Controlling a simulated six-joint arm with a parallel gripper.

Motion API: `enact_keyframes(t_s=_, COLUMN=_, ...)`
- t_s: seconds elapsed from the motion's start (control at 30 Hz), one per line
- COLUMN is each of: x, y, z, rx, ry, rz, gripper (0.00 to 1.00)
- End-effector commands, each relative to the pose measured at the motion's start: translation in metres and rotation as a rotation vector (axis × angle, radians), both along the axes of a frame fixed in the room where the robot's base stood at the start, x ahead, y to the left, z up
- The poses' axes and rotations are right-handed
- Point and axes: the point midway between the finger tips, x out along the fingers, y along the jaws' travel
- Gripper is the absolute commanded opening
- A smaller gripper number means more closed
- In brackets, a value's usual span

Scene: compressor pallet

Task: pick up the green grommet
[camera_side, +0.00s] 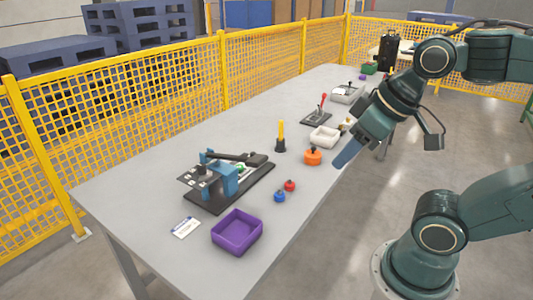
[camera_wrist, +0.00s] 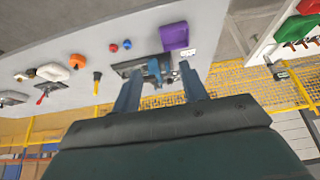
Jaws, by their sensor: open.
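A small green spot (camera_side: 239,167) shows on the blue-and-black clamp fixture (camera_side: 228,182) on the table. It is too small for me to tell for sure that it is the green grommet. In the wrist view the fixture (camera_wrist: 155,68) lies beyond my fingers, and I cannot make out a green grommet there. My gripper (camera_side: 346,155) is open and empty, above the table's right edge in the side view and well apart from the fixture. Its two blue fingers (camera_wrist: 160,92) stand spread in the wrist view.
A red knobbed part (camera_side: 290,186) and a blue one (camera_side: 280,196) stand right of the fixture. A purple bin (camera_side: 237,232) and a white card (camera_side: 186,228) lie in front. An orange part (camera_side: 313,157), yellow-handled tool (camera_side: 281,136) and white bin (camera_side: 325,137) stand farther back.

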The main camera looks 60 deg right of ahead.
Motion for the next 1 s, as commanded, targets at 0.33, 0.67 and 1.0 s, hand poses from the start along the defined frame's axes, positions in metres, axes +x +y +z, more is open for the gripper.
enact_keyframes(t_s=0.33, x=0.000, y=0.000, z=0.000, rx=0.000, ry=0.000, rz=0.000, gripper=0.58)
enact_keyframes(t_s=0.67, x=0.017, y=0.001, z=0.011, rx=-0.007, ry=0.013, rz=0.032, gripper=0.58)
enact_keyframes(t_s=1.0, x=0.083, y=-0.002, z=0.038, rx=-0.031, ry=0.056, rz=0.157, gripper=0.58)
